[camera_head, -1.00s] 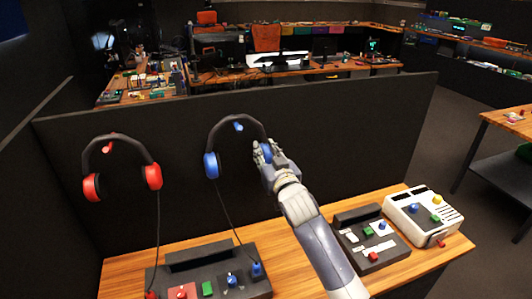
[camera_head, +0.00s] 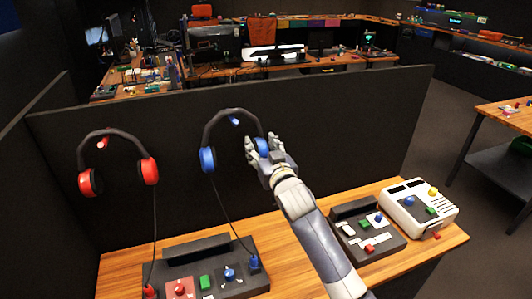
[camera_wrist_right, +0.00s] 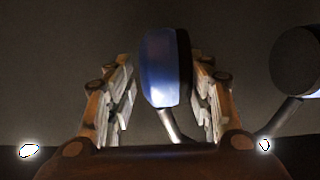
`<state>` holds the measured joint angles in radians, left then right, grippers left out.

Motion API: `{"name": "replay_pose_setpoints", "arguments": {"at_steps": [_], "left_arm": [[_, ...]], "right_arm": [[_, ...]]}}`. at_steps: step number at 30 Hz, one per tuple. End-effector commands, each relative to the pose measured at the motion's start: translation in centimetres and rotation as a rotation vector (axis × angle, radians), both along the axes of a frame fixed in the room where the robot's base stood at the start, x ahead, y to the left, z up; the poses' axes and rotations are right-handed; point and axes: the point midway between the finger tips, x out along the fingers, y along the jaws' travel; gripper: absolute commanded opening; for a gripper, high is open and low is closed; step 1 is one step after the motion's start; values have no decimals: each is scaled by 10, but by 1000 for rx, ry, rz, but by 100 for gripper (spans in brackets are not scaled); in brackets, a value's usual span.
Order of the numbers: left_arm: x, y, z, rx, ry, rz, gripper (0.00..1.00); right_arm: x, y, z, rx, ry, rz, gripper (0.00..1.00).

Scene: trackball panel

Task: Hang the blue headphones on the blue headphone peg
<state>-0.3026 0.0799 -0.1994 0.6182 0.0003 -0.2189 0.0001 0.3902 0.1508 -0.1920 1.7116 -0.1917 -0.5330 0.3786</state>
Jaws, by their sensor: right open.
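The blue headphones (camera_head: 208,158) are at the dark panel, their black band arching over the blue peg (camera_head: 234,122). Their right blue earcup is partly hidden by my right gripper (camera_head: 262,146) in the head view. In the right wrist view, the open fingers of my right gripper (camera_wrist_right: 165,100) stand on either side of a blue earcup (camera_wrist_right: 160,68), with gaps on both sides. I cannot tell whether the band bears on the peg. My left gripper is not in view.
Red headphones (camera_head: 148,171) hang on a red peg (camera_head: 103,143) to the left. A black control box (camera_head: 190,252), another box (camera_head: 368,238) and a white box (camera_head: 420,208) stand on the wooden table (camera_head: 120,266). The dark panel (camera_head: 330,135) is bare right of my gripper.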

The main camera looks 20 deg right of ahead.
Motion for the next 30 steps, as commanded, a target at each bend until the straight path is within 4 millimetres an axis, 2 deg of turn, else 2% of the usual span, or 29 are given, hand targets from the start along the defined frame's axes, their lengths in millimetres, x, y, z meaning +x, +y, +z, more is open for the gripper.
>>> {"name": "replay_pose_setpoints", "arguments": {"at_steps": [5,12,18,26,28,30], "left_arm": [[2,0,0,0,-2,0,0],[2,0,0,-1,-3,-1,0],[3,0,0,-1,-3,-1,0],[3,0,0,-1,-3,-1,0],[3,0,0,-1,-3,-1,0],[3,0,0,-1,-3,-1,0]], "right_arm": [[-22,0,0,0,-1,1,48],[-70,-2,-1,1,0,0,48],[-102,-3,0,0,0,0,48],[-117,-3,1,0,-1,0,48],[-120,-3,-4,0,12,-2,48],[-126,-4,-19,-3,59,-7,48]]}}
